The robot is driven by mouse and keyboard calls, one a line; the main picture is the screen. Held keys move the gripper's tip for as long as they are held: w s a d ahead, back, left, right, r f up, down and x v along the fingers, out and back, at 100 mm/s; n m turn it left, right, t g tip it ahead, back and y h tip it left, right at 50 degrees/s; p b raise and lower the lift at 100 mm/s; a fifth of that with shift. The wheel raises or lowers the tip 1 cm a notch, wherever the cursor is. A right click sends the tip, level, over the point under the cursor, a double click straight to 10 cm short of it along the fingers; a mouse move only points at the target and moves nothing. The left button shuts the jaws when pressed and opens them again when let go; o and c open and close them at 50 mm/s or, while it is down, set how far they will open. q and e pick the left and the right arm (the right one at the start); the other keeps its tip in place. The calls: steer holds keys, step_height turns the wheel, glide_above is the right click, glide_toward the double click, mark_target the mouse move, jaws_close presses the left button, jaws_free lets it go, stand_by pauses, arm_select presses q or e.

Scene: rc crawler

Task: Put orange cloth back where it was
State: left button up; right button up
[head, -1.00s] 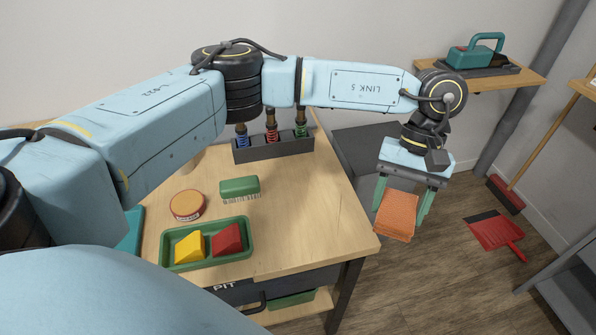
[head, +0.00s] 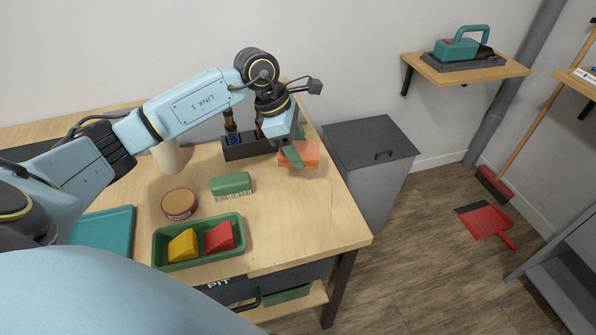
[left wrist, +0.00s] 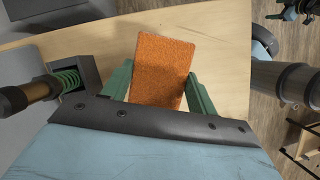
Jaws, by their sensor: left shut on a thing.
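The orange cloth (head: 299,154) is a folded rectangular pad at the back right of the wooden table (head: 290,215), beside the dark holder. My left gripper (head: 291,157) is shut on the cloth from above. In the left wrist view the cloth (left wrist: 162,60) lies between the two green fingers (left wrist: 158,88), over the wood tabletop. Whether the cloth touches the table is hard to tell. My right gripper is not in view.
A dark holder (head: 245,148) with shock absorbers stands just left of the cloth. A green brush (head: 231,184), a round tin (head: 180,203) and a green tray (head: 205,258) with yellow and red wedges are nearer. A grey bin (head: 370,145) stands right of the table.

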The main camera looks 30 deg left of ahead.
mark_target(303, 179)
arm_select(q)
step_height(303, 179, down, 6)
steer(key=shift+r+b, duration=0.15)
steer(key=shift+b, duration=0.4)
steer(key=shift+f, duration=0.3)
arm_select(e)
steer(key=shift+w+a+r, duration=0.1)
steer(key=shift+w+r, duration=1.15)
arm_select(q)
steer(key=shift+f, duration=0.1)
steer(key=o, duration=0.9)
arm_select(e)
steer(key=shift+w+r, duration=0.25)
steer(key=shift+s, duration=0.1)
arm_select(q)
steer(key=p+v, duration=0.2)
steer(key=v, duration=1)
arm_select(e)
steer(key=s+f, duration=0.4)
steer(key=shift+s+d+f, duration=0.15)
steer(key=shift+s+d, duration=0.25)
